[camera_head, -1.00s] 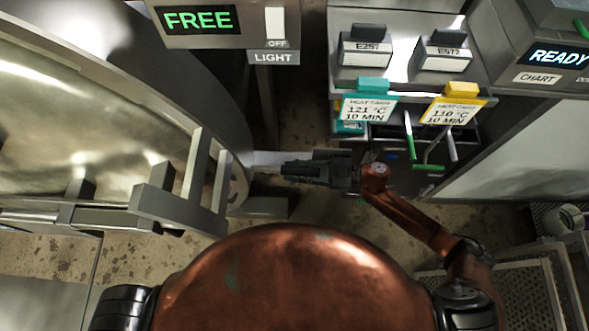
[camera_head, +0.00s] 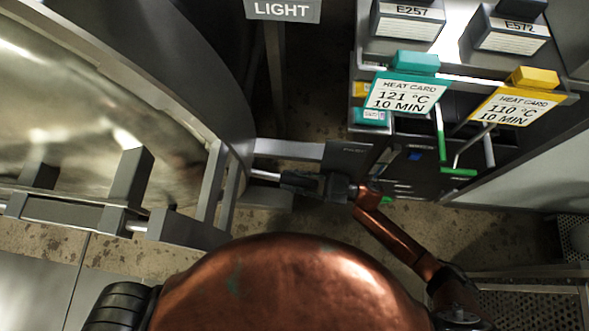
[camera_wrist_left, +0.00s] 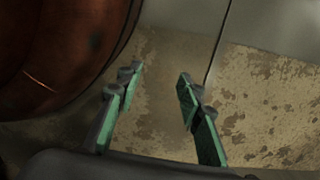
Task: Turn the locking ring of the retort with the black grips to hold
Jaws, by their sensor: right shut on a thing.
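The retort's round shiny metal door (camera_head: 90,130) fills the left of the head view, with the grey locking ring (camera_head: 190,85) around its edge. A bright rod (camera_head: 264,175) sticks out to the right from the ring's side and ends in a black grip (camera_head: 296,180). My right gripper (camera_head: 312,184) is shut on this black grip; its fingers and the grip are both dark, so their exact contact is hard to see. My left gripper (camera_wrist_left: 160,112) shows only in the left wrist view, open and empty above the stained floor, its green-padded fingers apart.
A rack to the right holds a teal-topped heat card (camera_head: 405,92) and a yellow-topped heat card (camera_head: 515,105), with green-and-white handles (camera_head: 440,140) below. A LIGHT sign (camera_head: 283,10) hangs at the top. A perforated metal platform (camera_head: 530,305) lies at lower right.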

